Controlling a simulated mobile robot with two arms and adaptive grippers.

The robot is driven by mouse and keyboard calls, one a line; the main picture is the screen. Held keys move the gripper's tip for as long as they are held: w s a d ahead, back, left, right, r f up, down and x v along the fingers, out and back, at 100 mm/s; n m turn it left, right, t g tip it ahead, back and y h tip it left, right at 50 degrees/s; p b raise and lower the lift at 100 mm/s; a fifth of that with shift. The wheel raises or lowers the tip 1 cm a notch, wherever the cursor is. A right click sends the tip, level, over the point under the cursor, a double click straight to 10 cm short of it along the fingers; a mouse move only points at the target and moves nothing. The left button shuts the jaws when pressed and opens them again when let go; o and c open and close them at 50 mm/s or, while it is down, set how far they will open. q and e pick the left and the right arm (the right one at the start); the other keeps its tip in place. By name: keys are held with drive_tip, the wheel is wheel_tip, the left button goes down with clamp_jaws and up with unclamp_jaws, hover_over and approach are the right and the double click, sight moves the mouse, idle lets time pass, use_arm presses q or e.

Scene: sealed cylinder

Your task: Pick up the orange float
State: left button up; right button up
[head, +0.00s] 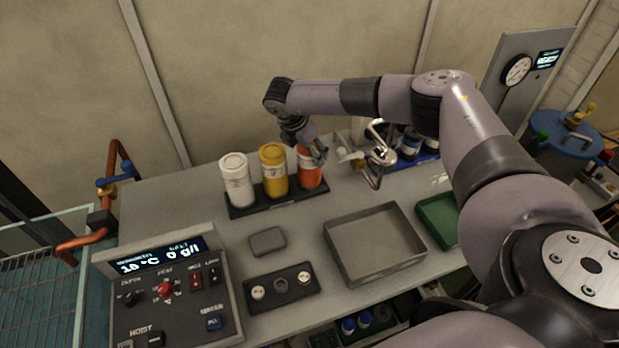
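The orange float (310,178) stands upright as the rightmost of three bottle-like cylinders in a dark rack (280,202) at the back of the bench. To its left are a yellow cylinder (274,175) and a white cylinder (237,185). My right gripper (313,153) points down at the top of the orange float and hides its upper end. Whether the fingers touch or grasp it cannot be told at this size. My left gripper is not in view.
A metal hook-like fitting (375,155) stands close right of the gripper. In front are an empty grey tray (375,245), a green tray (436,215), a grey block (267,241) and a dark plate (281,289). A control panel (170,290) fills the left front.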

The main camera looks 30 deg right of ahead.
drive_tip(key=shift+r, duration=0.1)
clamp_jaws()
idle(0.5)
